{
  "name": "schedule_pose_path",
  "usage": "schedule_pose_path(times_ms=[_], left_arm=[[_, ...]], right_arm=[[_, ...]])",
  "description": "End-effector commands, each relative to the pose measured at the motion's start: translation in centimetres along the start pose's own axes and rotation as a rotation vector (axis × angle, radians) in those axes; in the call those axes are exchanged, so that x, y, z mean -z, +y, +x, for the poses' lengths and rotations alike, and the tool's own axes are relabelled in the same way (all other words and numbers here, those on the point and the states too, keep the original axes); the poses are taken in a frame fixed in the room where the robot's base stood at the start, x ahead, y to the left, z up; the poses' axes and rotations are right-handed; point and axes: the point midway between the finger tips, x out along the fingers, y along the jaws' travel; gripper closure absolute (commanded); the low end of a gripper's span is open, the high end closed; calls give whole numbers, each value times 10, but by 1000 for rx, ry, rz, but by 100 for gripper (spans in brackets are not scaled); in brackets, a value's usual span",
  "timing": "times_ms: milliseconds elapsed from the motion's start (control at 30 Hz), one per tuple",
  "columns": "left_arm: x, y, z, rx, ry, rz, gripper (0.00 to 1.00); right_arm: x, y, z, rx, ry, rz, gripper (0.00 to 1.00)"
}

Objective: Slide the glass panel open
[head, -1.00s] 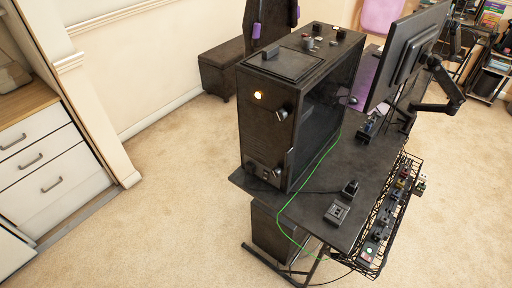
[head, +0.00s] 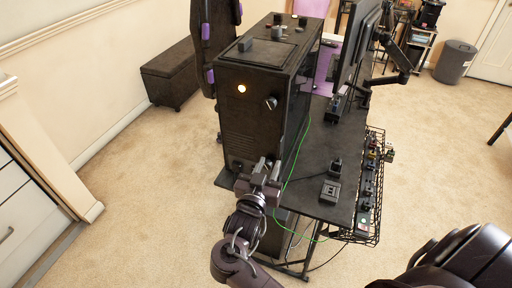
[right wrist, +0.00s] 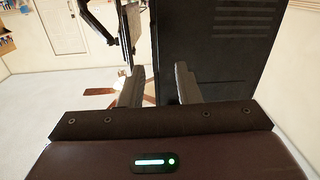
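The black computer case (head: 250,125) stands upright on the dark desk in the head view. Its dark glass panel (head: 299,103) is on the side facing right, and part of it shows. My right gripper (head: 264,168) is at the lower front corner of the case and hides part of that corner. In the right wrist view its two fingers (right wrist: 160,85) are apart with nothing clearly held between them. The dark case (right wrist: 208,50) shows just beyond and right of the fingers. I cannot tell whether they touch it. My left gripper is not in view.
A green cable (head: 293,165) runs beside the case and hangs off the desk (head: 312,195). Small black devices (head: 331,190) lie on the desk. A wire basket (head: 372,185) hangs at its right side. A monitor (head: 357,40) stands behind.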

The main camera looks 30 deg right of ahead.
Motion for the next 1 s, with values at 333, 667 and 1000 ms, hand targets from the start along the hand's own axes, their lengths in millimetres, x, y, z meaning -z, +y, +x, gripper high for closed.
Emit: schedule_pose_path(times_ms=[333,667,1000], left_arm=[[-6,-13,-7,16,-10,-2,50],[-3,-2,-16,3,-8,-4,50],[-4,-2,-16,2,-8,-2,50]], right_arm=[[25,17,27,-64,21,51,70],[24,18,71,-61,18,52,70],[22,19,76,-60,16,52,70]])
